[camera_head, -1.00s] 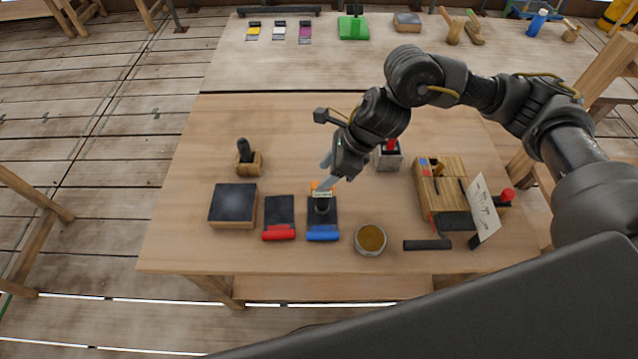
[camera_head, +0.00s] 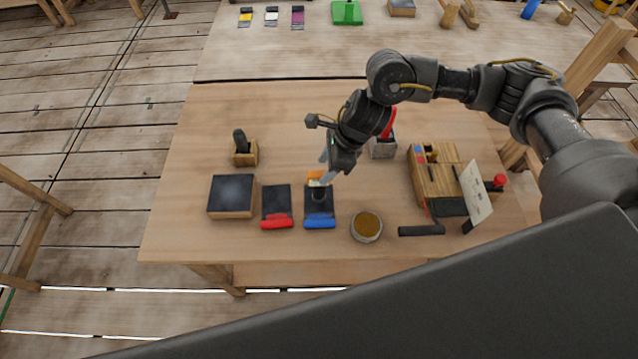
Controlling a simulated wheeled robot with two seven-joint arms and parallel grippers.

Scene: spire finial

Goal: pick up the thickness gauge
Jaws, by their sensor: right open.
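A small orange item with a pale label (camera_head: 315,176), which looks like the thickness gauge, is at the back edge of the dark pad with a blue front edge (camera_head: 320,219). A dark round knob or cylinder (camera_head: 319,194) stands on that pad, close in front of it. My right gripper (camera_head: 326,168) is open, with pale fingers pointing down, just behind and above the orange item. The fingers partly overlap it in the picture, so I cannot tell whether they touch it. My left gripper is out of view.
A dark block (camera_head: 231,193), a red-edged pad (camera_head: 277,205) and a wooden holder (camera_head: 244,157) stand to the left. A round tin (camera_head: 367,226), a grey cup with a red handle (camera_head: 382,149) and a wooden caddy (camera_head: 433,182) stand to the right. The table's back left is clear.

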